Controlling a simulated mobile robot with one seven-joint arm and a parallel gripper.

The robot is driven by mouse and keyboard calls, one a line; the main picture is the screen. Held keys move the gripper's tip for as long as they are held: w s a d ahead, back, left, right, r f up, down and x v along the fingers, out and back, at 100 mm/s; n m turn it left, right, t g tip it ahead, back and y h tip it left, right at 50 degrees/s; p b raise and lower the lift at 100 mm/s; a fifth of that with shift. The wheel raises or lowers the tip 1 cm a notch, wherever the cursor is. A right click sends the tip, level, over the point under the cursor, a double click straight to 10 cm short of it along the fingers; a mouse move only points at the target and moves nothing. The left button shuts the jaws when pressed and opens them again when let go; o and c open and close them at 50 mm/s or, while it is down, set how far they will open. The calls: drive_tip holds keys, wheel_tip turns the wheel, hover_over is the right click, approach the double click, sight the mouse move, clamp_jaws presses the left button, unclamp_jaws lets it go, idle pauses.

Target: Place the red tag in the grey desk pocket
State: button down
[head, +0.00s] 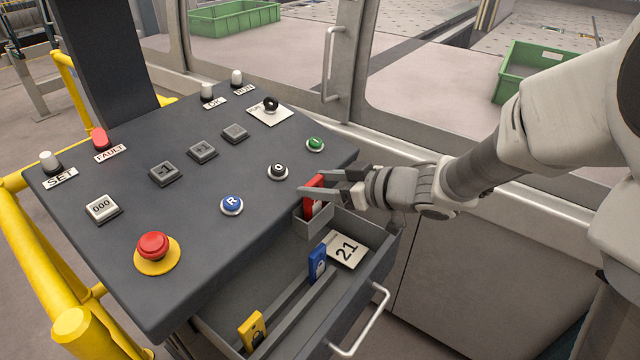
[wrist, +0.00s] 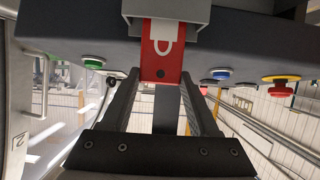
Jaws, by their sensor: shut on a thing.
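The red tag (head: 312,194) stands upright at the back corner of the open drawer. My gripper (head: 320,184) is shut on its upper end, coming in from the right. The tag's lower part is inside the grey desk pocket (head: 313,224), a small open-topped box; the pocket's front wall hides its bottom end. In the wrist view the red tag (wrist: 161,62), with a white padlock mark, lies between my fingers (wrist: 160,82) and runs into the grey pocket (wrist: 195,12). I cannot tell whether it touches the pocket's floor.
The sloped control desk (head: 190,205), with buttons and a red emergency stop (head: 154,246), is close on the left. Green crates (head: 530,72) stand behind the glass.

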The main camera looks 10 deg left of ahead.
drive_tip(key=shift+f, duration=0.2)
drive_tip(key=shift+c, duration=0.7)
unclamp_jaws()
drive_tip(key=shift+r, duration=0.2)
